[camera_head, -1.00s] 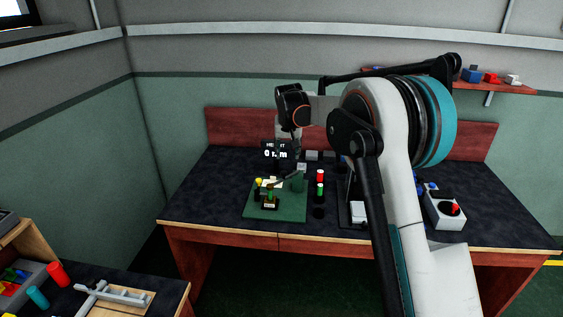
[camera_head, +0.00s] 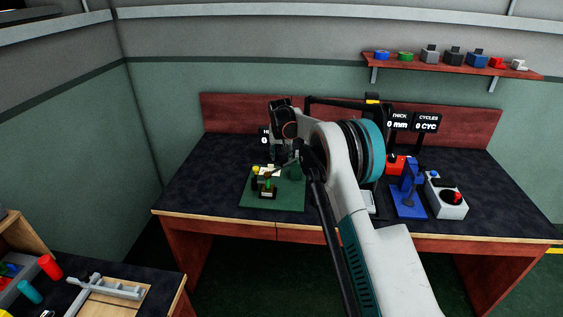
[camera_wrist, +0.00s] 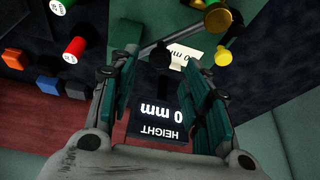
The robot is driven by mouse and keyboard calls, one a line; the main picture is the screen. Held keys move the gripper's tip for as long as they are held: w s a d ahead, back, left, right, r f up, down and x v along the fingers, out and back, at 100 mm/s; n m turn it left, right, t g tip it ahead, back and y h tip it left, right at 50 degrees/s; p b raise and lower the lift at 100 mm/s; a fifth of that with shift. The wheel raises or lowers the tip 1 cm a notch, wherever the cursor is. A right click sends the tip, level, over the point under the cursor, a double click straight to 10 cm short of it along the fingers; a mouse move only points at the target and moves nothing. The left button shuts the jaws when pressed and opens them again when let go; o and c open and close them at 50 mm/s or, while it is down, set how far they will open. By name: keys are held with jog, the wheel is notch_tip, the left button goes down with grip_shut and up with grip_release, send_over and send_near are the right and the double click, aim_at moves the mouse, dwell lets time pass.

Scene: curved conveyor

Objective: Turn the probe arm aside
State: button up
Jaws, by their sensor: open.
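The gauge station stands on a green mat (camera_head: 290,202), with a yellow knob (camera_head: 256,169) and a green-and-brass piece (camera_head: 267,185). A thin grey rod (camera_wrist: 150,48), seemingly the probe arm, crosses near the fingertips; contact is unclear. My gripper (camera_wrist: 158,62) is open, with the dark HEIGHT display (camera_wrist: 160,115), reading 0 mm, visible between its fingers. In the head view my gripper (camera_head: 282,161) is over the mat's back edge, partly hidden by its own links.
Red-topped (camera_wrist: 75,48) and green-topped (camera_wrist: 60,6) cylinders lie left of the fingers in the wrist view. A blue fixture (camera_head: 408,192) and a grey button box (camera_head: 447,198) stand at the bench's right.

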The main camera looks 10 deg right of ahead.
aim_at(282, 160)
jog(key=shift+b+x, duration=0.4)
jog(key=shift+x, duration=1.65)
grip_shut()
